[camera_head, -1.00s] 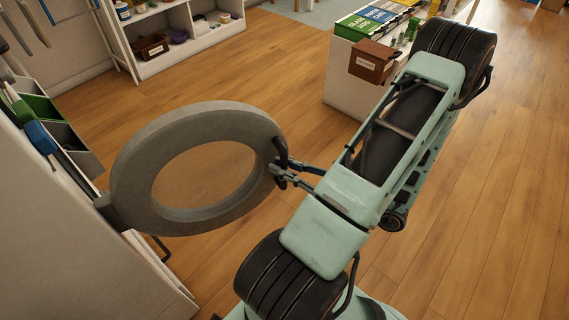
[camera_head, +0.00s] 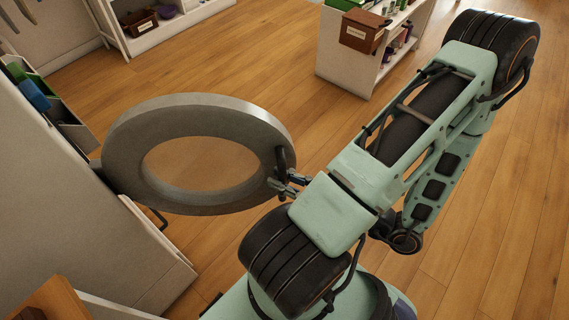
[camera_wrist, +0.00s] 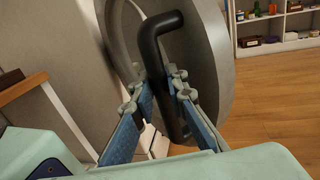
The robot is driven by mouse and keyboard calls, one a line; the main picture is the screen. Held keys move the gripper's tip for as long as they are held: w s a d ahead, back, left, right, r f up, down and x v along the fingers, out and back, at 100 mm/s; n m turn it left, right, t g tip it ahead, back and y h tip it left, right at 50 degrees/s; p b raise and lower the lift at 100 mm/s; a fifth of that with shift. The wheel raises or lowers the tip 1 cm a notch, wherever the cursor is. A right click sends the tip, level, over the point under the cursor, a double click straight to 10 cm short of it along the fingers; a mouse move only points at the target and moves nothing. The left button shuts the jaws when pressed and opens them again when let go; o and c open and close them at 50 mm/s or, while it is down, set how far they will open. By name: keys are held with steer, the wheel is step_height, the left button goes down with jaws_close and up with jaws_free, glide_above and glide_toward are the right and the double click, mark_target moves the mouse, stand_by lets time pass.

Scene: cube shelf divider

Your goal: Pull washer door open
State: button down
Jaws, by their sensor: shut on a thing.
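The washer door (camera_head: 122,150) is a thick grey ring with an open centre. It stands swung out from the pale washer front (camera_head: 70,215), joined at its left edge. A black bar handle (camera_head: 281,160) is on the door's right side. My gripper (camera_head: 290,184) is at the handle, its fingers on either side of it. In the wrist view, the handle (camera_wrist: 163,62) rises between the two blue-padded fingers of my gripper (camera_wrist: 162,95), which are shut on it. The grey door rim (camera_wrist: 215,70) is just behind the handle.
A white shelf unit (camera_head: 345,62) with a brown bin (camera_head: 362,32) stands at the back. Another low white shelf (camera_head: 165,27) is at the back left. Wooden floor (camera_head: 240,55) is clear between them. A wooden-topped piece (camera_head: 52,300) is at lower left.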

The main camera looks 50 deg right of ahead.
steer(key=shift+s+a+f, duration=0.1)
steer(key=shift+s+a, duration=0.7)
steer(key=shift+a, duration=0.2)
steer(key=c, duration=1.9)
jaws_free()
steer(key=shift+w, duration=0.1)
steer(key=v, duration=1.2)
